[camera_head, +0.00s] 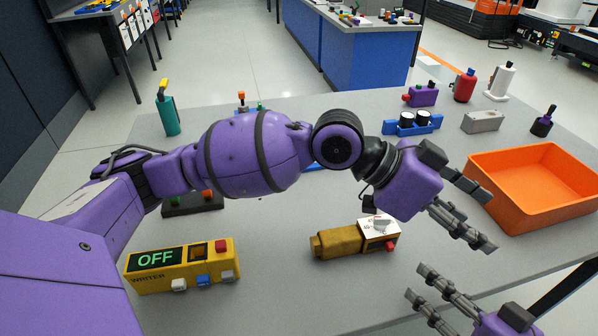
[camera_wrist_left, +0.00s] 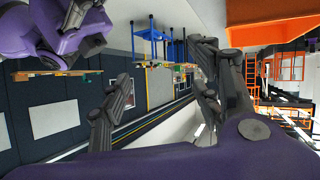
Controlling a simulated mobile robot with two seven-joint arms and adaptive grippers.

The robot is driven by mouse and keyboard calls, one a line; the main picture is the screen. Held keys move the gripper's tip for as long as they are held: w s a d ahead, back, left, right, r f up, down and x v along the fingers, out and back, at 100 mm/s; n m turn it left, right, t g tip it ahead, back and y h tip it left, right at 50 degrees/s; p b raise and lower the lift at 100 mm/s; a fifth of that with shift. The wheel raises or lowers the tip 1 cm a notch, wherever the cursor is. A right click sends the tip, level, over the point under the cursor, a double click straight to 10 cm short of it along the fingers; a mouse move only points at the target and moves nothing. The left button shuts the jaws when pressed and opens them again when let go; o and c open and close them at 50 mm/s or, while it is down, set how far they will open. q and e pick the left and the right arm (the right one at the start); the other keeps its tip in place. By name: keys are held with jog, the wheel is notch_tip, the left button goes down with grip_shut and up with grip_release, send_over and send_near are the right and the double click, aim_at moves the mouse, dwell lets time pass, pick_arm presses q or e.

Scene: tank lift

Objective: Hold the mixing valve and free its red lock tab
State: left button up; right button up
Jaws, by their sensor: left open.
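A brown-gold body with a white top plate, a white lever and a small red tab lies on the grey table; I take it for the mixing valve (camera_head: 340,242). Its red lock tab (camera_head: 391,246) is on the right end. My left gripper (camera_head: 488,220) is open and empty, right of the valve and apart from it, pointing right. Its two fingers also show in the left wrist view (camera_wrist_left: 163,95), with nothing between them. My right gripper (camera_head: 416,281) is at the bottom right, its fingers apart and empty, pointing towards the valve without touching it.
An orange tray (camera_head: 535,222) stands on the right. A yellow box reading OFF (camera_head: 182,268) is at the front left. A teal bottle (camera_head: 167,113), blue holder (camera_head: 411,127), grey block (camera_head: 482,122) and purple part (camera_head: 420,96) stand further back. My left arm spans the table's middle.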

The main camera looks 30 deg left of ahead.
pick_arm(q)
notch_tip(320, 180, down, 3)
jog(key=a+n+g+y, duration=0.1)
jog(key=g+y, duration=0.1)
jog(key=y, duration=0.2)
jog(key=n+g+y, duration=0.1)
jog(key=n+y, duration=0.2)
jog(key=y, duration=0.5)
send_over(342, 234)
notch_tip(342, 234, down, 6)
jog(key=shift+d+f, duration=0.1)
notch_tip(342, 234, down, 8)
jog(key=shift+r, duration=0.2)
